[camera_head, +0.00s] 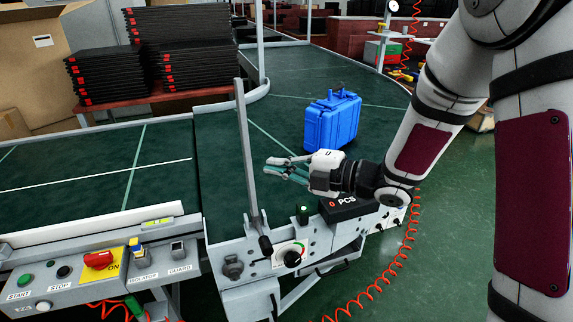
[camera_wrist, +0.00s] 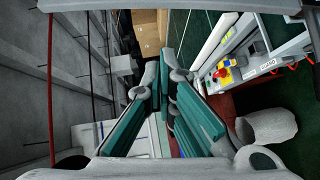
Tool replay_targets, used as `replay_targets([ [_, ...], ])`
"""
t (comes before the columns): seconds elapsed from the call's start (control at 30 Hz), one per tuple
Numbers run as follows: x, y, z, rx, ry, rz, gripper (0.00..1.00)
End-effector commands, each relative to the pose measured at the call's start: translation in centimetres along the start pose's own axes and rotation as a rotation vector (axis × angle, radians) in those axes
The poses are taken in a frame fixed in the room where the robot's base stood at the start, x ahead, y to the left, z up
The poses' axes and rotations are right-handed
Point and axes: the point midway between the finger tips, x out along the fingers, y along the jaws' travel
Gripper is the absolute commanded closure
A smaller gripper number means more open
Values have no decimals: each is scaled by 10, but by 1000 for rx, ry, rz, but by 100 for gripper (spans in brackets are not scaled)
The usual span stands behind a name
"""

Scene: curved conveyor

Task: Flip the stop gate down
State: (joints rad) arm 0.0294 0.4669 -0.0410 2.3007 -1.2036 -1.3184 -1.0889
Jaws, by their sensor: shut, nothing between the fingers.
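The stop gate (camera_head: 245,150) is a long grey bar at the near end of the conveyor in the head view. It stands almost upright, leaning slightly left at the top, from a pivot with a dark knob near the control panel. My gripper (camera_head: 272,167) is just right of the bar, around its mid-height, with its fingertips pointing left towards it. I cannot tell whether they touch. The gripper is shut and empty; its green-padded fingers (camera_wrist: 164,78) fill the middle of the wrist view. I cannot clearly make out the gate in the wrist view.
A blue case (camera_head: 332,122) sits on the green conveyor belt (camera_head: 300,75) behind my gripper. A control box (camera_head: 85,272) with a red switch is at lower left. A "0 PCS" counter (camera_head: 348,206) is below my wrist. Black trays (camera_head: 105,75) are stacked at back left.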

Motion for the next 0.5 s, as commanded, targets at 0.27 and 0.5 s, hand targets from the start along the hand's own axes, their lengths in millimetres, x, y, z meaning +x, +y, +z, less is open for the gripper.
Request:
replay_targets([
  [0.27,56,0,-2,0,4,-1,100],
  [0.5,79,0,21,-1,0,0,100],
])
